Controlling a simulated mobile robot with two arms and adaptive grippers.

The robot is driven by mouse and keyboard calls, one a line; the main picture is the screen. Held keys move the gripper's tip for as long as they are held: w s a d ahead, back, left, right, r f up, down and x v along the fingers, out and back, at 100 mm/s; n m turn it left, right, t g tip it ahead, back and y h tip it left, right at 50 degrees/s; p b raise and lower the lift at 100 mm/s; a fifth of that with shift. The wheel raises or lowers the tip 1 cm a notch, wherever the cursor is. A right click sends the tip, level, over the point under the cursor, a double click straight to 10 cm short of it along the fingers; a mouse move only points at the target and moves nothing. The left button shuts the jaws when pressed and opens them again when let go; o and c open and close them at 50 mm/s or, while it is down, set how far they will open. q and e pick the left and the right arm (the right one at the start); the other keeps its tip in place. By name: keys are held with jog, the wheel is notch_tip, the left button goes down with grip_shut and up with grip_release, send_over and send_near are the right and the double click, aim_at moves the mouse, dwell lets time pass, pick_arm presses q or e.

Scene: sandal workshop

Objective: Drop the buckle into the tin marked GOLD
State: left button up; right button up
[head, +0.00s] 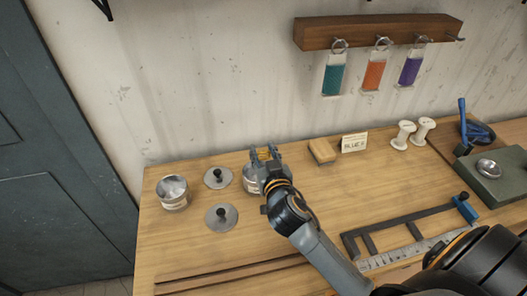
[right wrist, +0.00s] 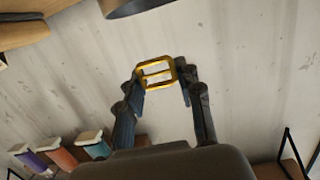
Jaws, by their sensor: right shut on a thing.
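My right gripper (head: 266,155) is shut on a gold buckle, a rectangular frame with a middle bar. The buckle (right wrist: 156,72) shows clearly between the fingertips in the right wrist view. In the head view the gripper is over or just in front of an open metal tin (head: 251,180), hiding much of it; I cannot tell the exact height. Another open tin (head: 173,194) stands to the left. The tins' markings cannot be read. My left gripper is not in view.
Two round lids with black knobs (head: 217,178) (head: 221,217) lie between and near the tins. A wooden block (head: 322,151), a small sign card (head: 354,143) and white spools (head: 403,135) stand right. A dark frame tool (head: 400,228) and ruler lie in front.

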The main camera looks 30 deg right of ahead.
jog(key=o, duration=0.9)
jog(key=shift+c, duration=0.2)
jog(key=shift+s, duration=0.1)
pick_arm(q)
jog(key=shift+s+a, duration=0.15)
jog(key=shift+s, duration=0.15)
pick_arm(e)
jog(key=v, duration=1.1)
jog(key=shift+s, duration=0.35)
jog(key=shift+a, duration=0.1)
